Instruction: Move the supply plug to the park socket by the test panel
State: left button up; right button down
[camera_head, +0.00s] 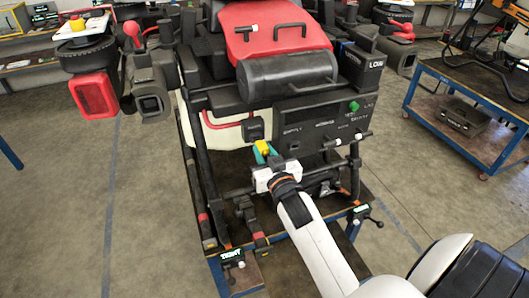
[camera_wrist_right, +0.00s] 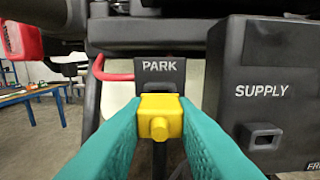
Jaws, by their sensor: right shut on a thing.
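The yellow supply plug (camera_head: 263,147) is between the teal fingers of my right gripper (camera_head: 265,154). In the right wrist view the plug (camera_wrist_right: 160,118) has a round knob facing the camera, and my right gripper (camera_wrist_right: 160,130) is shut on its sides. The black park socket (camera_wrist_right: 160,72), labelled PARK, is directly behind the plug; its opening is hidden, so I cannot tell whether the plug is seated. The park socket also shows in the head view (camera_head: 253,130), left of the test panel (camera_head: 318,128). The SUPPLY socket (camera_wrist_right: 264,137) is empty, to the right. My left gripper is not in view.
A red hose (camera_wrist_right: 110,72) runs left of the park socket. The drone's black frame bar (camera_head: 202,160) and the stand's lower bars surround my right gripper. A blue cart (camera_head: 470,112) stands at the right. Open floor (camera_head: 75,200) lies at the left.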

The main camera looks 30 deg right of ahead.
jog(key=shift+p, duration=0.4)
dwell(0.6)
jog(key=shift+x, duration=1.25)
jog(key=c, duration=1.1)
grip_release()
jog(key=shift+s+a+f, duration=0.1)
jog(key=shift+s+a, duration=0.05)
jog(key=shift+s, duration=0.35)
jog(key=b+v, duration=0.3)
jog(key=v, duration=0.8)
